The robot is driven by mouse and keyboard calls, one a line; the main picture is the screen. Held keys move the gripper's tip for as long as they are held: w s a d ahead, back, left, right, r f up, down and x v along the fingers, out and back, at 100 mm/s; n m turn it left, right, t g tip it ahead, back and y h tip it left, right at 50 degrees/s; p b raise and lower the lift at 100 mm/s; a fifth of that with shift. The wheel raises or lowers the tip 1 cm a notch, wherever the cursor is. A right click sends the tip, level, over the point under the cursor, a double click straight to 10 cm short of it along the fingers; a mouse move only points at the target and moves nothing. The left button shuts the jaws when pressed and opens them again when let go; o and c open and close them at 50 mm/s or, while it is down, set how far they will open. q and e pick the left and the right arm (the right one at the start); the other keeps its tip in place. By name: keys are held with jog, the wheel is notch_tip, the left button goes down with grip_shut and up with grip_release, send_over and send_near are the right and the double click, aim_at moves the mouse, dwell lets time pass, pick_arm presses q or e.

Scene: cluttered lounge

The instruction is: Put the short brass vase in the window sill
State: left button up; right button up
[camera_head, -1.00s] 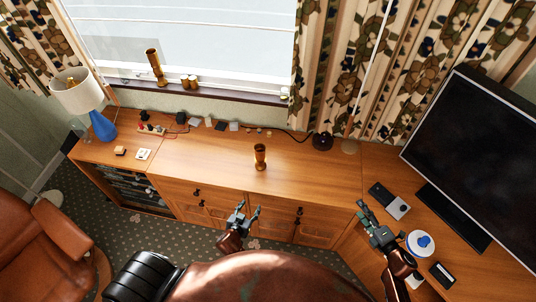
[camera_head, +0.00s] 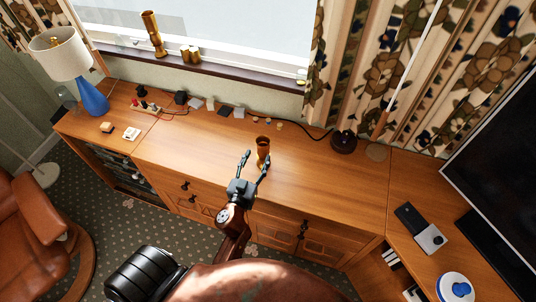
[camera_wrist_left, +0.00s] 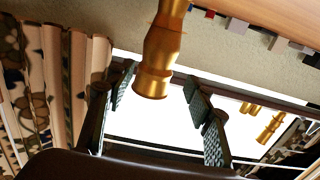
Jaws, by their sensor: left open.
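The short brass vase (camera_head: 263,147) stands upright on the wooden cabinet top, and in the left wrist view (camera_wrist_left: 155,75) it appears upside down between the fingers. My left gripper (camera_head: 256,158) is open, its two fingertips at the near side of the vase, one toward each side. I cannot tell whether they touch it; it does not look gripped. The window sill (camera_head: 240,80) is a dark ledge behind the cabinet, below the window. My right gripper is out of view.
A taller brass vase (camera_head: 153,36) and small brass pots (camera_head: 190,54) stand on the sill's left part; its middle looks clear. A blue lamp (camera_head: 92,97) stands at the cabinet's left end. Small objects and cables line the cabinet's back. A television (camera_head: 505,150) is at right.

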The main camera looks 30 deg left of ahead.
aim_at(265, 144)
pick_arm(q)
jog(key=x, duration=0.7)
jog(key=shift+w+d+r, duration=0.1)
jog(key=shift+w+d, duration=0.15)
jog(key=shift+w, duration=0.15)
jog(key=x, duration=0.4)
grip_shut()
dwell(0.5)
jog(key=shift+r, duration=0.1)
dwell(0.3)
